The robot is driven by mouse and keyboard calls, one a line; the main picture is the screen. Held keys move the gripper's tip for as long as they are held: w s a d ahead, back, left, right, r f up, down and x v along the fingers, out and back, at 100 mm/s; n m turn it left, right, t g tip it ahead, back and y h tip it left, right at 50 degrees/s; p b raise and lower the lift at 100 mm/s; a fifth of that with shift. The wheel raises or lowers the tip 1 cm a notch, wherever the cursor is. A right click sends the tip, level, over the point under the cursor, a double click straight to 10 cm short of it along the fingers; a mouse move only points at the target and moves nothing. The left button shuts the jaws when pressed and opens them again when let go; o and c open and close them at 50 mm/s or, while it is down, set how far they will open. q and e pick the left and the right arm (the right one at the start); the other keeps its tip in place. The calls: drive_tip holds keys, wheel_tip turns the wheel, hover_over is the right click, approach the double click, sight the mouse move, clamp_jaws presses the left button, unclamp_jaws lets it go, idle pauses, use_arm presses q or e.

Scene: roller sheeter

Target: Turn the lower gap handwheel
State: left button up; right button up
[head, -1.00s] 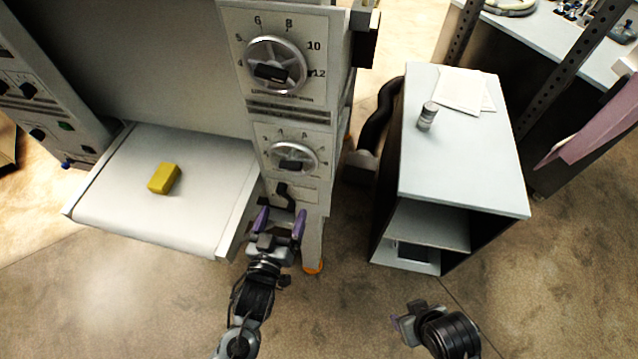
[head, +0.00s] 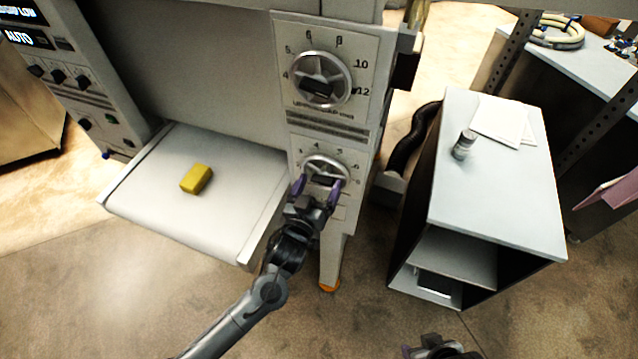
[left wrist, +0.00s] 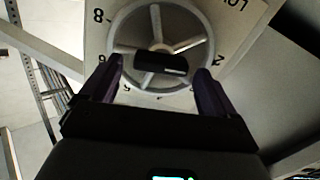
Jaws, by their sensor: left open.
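The lower gap handwheel (head: 327,171) is a grey spoked wheel with a dark centre grip, on the white numbered dial plate of the machine's column. In the left wrist view the wheel (left wrist: 159,22) fills the top middle, upside down, with its dark grip (left wrist: 161,64) between my fingers. My left gripper (head: 318,186) is open, its purple fingers either side of the wheel's lower part. I cannot tell whether they touch the rim. My right gripper (head: 436,349) shows only partly at the bottom edge; its jaws are unclear.
A similar upper handwheel (head: 322,79) sits above. A yellow block (head: 197,178) lies on the white sheeter table (head: 150,208) at left. A grey cabinet (head: 497,190) with a small jar (head: 464,144) and papers stands at right. Bare floor lies in front.

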use_arm(q)
drive_tip(key=shift+w+d, duration=0.15)
drive_tip(key=shift+w, duration=0.15)
drive_tip(key=c, duration=1.1)
drive_tip(key=shift+o, duration=0.2)
